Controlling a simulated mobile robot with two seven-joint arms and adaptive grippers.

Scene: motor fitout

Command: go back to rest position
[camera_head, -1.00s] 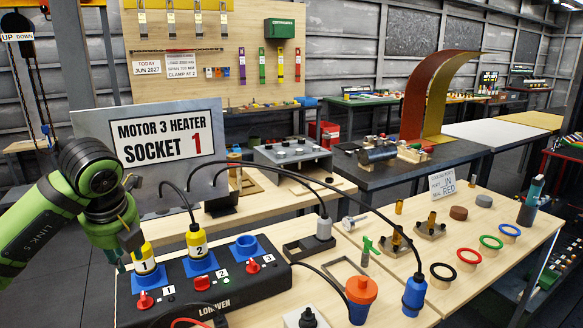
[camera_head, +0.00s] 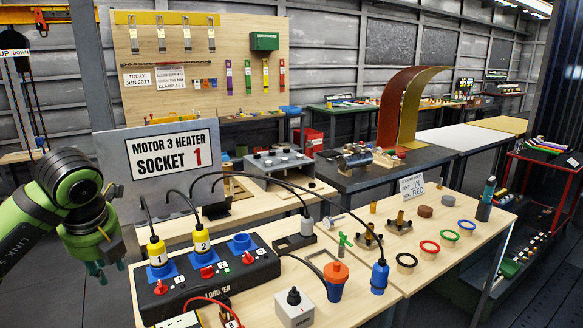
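My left gripper (camera_head: 107,269) is at the left edge of the scene, left of the black socket box (camera_head: 215,290). Its teal fingers point down, spread apart and empty. A yellow plug marked 1 (camera_head: 157,251) stands upright in the box's first blue socket, with a black cable from its top. A yellow plug marked 2 (camera_head: 201,240) stands in the second socket. The third blue socket (camera_head: 241,243) is empty. Red knobs sit in front of the sockets. A sign (camera_head: 168,157) behind reads "Motor 3 Heater Socket 1". My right gripper is not in view.
The wooden bench (camera_head: 345,310) also holds an orange-topped blue plug (camera_head: 336,281), a blue connector (camera_head: 379,277), a grey box with a black knob (camera_head: 294,308) and several coloured rings. Cables arch over the bench. Dark floor is free left of the box.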

